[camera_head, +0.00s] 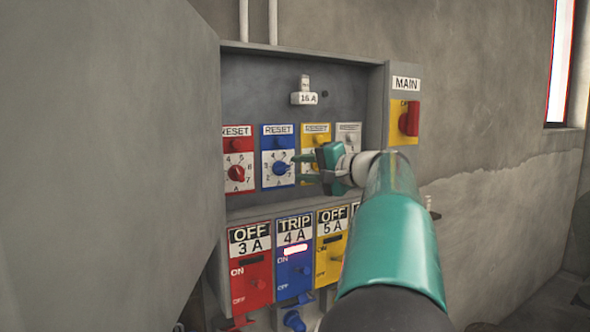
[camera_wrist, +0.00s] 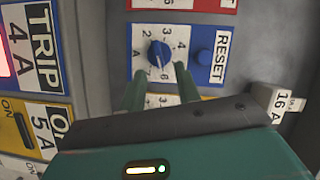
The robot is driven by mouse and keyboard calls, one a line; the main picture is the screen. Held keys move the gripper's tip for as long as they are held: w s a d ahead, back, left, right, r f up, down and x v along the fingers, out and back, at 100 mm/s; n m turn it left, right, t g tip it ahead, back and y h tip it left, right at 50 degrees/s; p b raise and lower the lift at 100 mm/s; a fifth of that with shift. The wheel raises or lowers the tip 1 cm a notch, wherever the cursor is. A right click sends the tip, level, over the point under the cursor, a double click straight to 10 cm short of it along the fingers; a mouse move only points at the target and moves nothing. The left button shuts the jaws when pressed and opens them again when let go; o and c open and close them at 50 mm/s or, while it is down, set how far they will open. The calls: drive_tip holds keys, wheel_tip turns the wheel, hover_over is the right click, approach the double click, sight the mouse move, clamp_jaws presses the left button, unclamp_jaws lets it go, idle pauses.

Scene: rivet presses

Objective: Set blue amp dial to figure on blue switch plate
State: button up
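The blue amp dial (camera_head: 280,168) is a round blue knob on a white numbered face, under a blue RESET strip with a blue button. It also shows in the wrist view (camera_wrist: 158,54), turned sideways, with a pale pointer mark; the figure it points at is unclear. The blue switch plate (camera_head: 294,262) below reads TRIP 4 A; it also shows in the wrist view (camera_wrist: 32,50). My gripper (camera_head: 294,167) is open and empty just right of the dial. In the wrist view its two green fingers (camera_wrist: 159,80) point towards the dial, with the tips apart from it.
A red dial (camera_head: 236,173) is at left, and a yellow dial plate (camera_head: 316,135) is partly behind my gripper. A 16 A unit (camera_head: 304,97) juts out above. The grey cabinet door (camera_head: 110,160) stands open at left. A red MAIN switch (camera_head: 409,118) is at right.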

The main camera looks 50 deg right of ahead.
drive_tip(key=s+r, duration=0.1)
drive_tip(key=s, duration=0.9)
drive_tip(key=shift+s+d, duration=0.25)
drive_tip(key=shift+d, duration=0.15)
